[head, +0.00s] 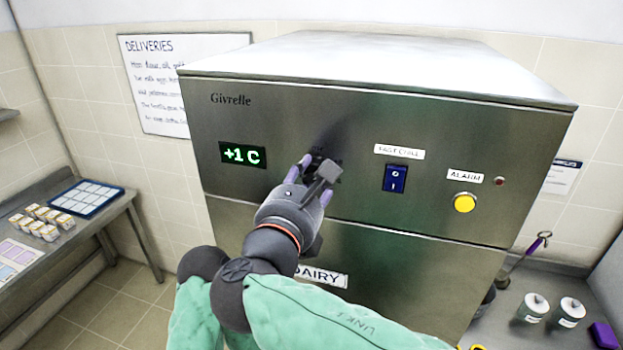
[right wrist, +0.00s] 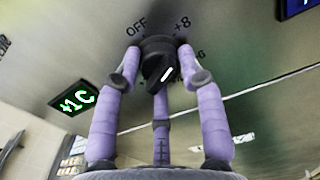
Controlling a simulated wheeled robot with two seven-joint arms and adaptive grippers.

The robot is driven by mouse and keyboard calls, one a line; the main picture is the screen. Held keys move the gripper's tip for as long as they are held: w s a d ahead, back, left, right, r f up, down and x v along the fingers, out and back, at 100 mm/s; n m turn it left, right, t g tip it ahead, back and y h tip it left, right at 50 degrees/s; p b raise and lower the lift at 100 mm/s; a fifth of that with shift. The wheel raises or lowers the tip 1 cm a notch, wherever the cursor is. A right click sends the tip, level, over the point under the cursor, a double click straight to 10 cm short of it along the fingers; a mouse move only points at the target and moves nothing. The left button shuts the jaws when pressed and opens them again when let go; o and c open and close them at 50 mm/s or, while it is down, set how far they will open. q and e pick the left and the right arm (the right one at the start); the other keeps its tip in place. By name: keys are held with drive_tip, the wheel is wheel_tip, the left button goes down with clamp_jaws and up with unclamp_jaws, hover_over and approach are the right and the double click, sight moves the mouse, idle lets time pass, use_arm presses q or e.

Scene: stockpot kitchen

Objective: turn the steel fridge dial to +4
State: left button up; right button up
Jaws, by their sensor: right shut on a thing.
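The steel fridge (head: 340,110) stands in front of me, with a green display (head: 242,154) reading +1 C. The same display shows in the right wrist view (right wrist: 77,102). My right gripper (head: 315,172) is at the fridge front and covers most of the dial in the head view. OFF and +8 are printed above the dial; other marks are partly hidden. My left gripper is not in view.
Right of the dial are a blue FAST CHILL switch (head: 396,179), a yellow ALARM button (head: 464,203) and a small red lamp (head: 499,181). A side table (head: 120,205) with small boxes stands at left. Two white jars (head: 535,307) stand at lower right.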

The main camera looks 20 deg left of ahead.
drive_tip(key=shift+f, duration=0.2)
drive_tip(key=shift+f+m+b, duration=0.2)
drive_tip(key=shift+m+b, duration=0.7)
drive_tip(key=shift+b, duration=0.15)
drive_tip(key=m+b, duration=0.6)
drive_tip(key=shift+a+f, duration=0.1)
drive_tip(key=shift+f, duration=0.05)
drive_tip(key=m+b, duration=0.3)
drive_tip(key=shift+m, duration=0.4)
drive_tip(key=m+b, duration=0.5)
drive_tip(key=m, duration=0.1)
drive_tip(key=shift+a, duration=0.1)
drive_tip(key=m+b, duration=0.2)
drive_tip(key=m, duration=0.1)
drive_tip(key=shift+r+m, duration=0.25)
drive_tip(key=shift+m, duration=0.05)
drive_tip(key=shift+r+m+b, duration=0.2)
drive_tip(key=shift+m+b, duration=0.7)
drive_tip(key=shift+m, duration=0.3)
drive_tip(key=shift+r, duration=0.1)
drive_tip(key=shift+r, duration=0.1)
